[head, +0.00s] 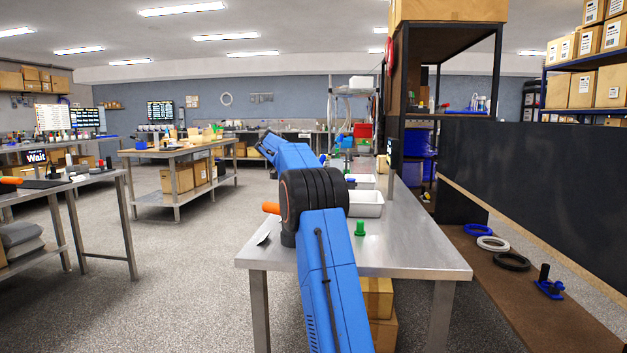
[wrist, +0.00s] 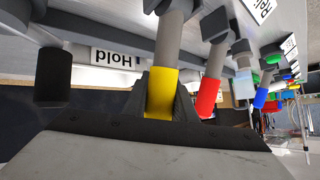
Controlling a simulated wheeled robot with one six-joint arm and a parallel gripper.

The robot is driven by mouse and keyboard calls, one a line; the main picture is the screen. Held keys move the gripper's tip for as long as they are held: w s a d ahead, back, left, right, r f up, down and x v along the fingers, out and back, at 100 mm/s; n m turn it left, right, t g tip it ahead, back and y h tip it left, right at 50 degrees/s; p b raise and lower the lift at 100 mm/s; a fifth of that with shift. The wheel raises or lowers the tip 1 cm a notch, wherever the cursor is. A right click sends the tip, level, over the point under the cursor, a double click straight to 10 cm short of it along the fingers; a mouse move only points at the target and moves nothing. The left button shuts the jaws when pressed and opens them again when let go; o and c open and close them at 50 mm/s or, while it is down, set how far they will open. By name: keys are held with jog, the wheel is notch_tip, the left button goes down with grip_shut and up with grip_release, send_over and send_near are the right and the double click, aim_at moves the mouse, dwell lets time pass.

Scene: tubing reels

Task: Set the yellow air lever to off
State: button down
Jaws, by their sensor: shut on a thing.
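In the wrist view the yellow air lever (wrist: 161,90) is a grey rod with a yellow band at its end. My gripper (wrist: 160,106) is shut on that yellow band, with a dark finger on each side. The rod runs up in the picture to a dark mount at the top edge. A label reading "Hold" (wrist: 117,57), upside down, sits left of the lever. Any off mark for this lever cannot be made out. In the head view my arm reaches away over the steel bench, and I cannot make out the gripper or lever there.
A red-banded lever (wrist: 208,98) stands close to the right of the yellow one, with a blue-banded lever (wrist: 260,98) farther right. A black cylinder (wrist: 53,78) is at left.

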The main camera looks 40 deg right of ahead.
jog(key=shift+s+d+f+t+y, duration=0.25)
jog(key=shift+s+f+t+y, duration=0.05)
jog(key=shift+f, duration=0.1)
jog(key=shift+m, duration=0.3)
jog(key=c, duration=1.5)
grip_release()
jog(key=shift+d, duration=0.1)
jog(key=shift+o, duration=0.2)
jog(key=v, duration=1.7)
jog(key=shift+r, duration=0.2)
